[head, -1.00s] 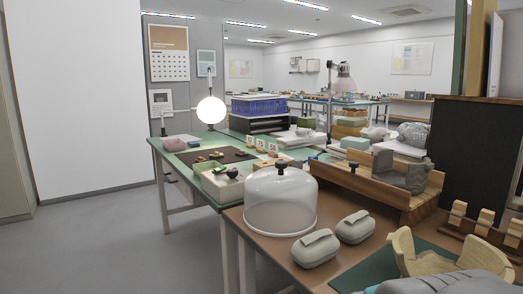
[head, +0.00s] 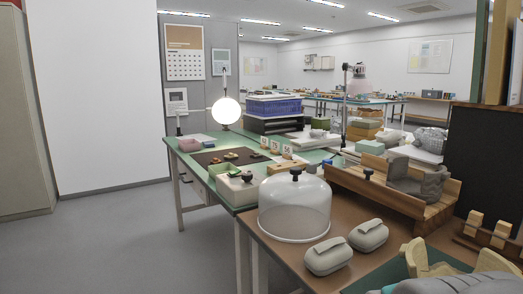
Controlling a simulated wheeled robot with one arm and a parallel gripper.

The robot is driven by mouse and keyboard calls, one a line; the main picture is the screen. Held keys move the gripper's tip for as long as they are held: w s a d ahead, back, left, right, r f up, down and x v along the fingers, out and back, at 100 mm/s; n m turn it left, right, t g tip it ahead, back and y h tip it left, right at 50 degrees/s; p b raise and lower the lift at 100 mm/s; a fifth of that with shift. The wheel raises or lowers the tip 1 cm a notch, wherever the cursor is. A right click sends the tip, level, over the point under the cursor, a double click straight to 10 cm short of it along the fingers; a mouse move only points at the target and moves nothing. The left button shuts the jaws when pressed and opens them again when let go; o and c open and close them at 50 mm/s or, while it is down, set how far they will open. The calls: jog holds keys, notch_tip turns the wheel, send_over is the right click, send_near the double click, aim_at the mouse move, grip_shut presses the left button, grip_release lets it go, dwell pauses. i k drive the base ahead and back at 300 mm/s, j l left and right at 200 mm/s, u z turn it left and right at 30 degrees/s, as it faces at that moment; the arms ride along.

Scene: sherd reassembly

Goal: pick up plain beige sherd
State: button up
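Several small pieces lie on the dark brown mat (head: 205,158) on the green-topped table, some of them beige or greenish. They are too small and far off to tell which is the plain beige sherd. A curved pale beige piece (head: 418,262) stands at the bottom right on the near brown table; I cannot tell whether it is a sherd or a support. My gripper is not clearly in view. A grey rounded shape at the bottom right edge may be part of my arm.
A clear dome (head: 294,208) and two grey lidded containers (head: 327,256) stand on the near brown table (head: 285,258). A wooden rack (head: 395,202) holds a grey block. A lit globe lamp (head: 226,111) stands behind the mat. The floor (head: 110,240) at left is clear.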

aim_at(231, 156)
jog(key=i+j+z, duration=0.15)
jog(key=i+j, duration=0.3)
jog(key=i+j+z, duration=0.15)
jog(key=i+j, duration=0.25)
jog(key=j, duration=0.25)
